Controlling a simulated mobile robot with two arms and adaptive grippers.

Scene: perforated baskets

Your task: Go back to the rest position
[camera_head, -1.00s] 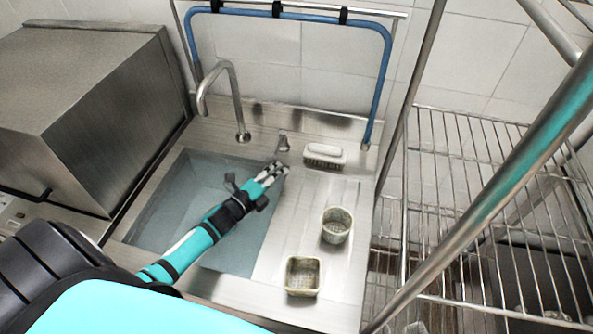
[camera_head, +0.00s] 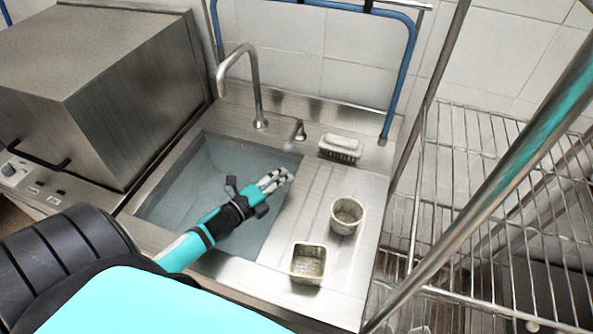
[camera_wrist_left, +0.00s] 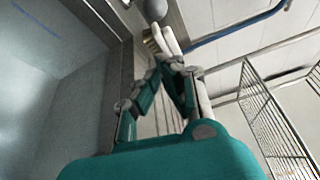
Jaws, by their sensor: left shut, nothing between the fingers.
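My left gripper (camera_head: 284,178) is over the right edge of the water-filled sink (camera_head: 165,200) in the head view. It is shut and empty, pointing toward the back right. It also shows in the left wrist view (camera_wrist_left: 163,32), with its fingertips together near a grey rounded knob and a brush. My right gripper is not in view.
On the drainboard stand a square perforated basket (camera_head: 308,264), a round perforated basket (camera_head: 346,216) and a white-backed brush (camera_head: 340,147). A small lever (camera_head: 298,131) and a tall faucet (camera_head: 254,90) rise behind the sink. A wire rack (camera_head: 470,190) is at the right, a steel box machine (camera_head: 110,85) at the left.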

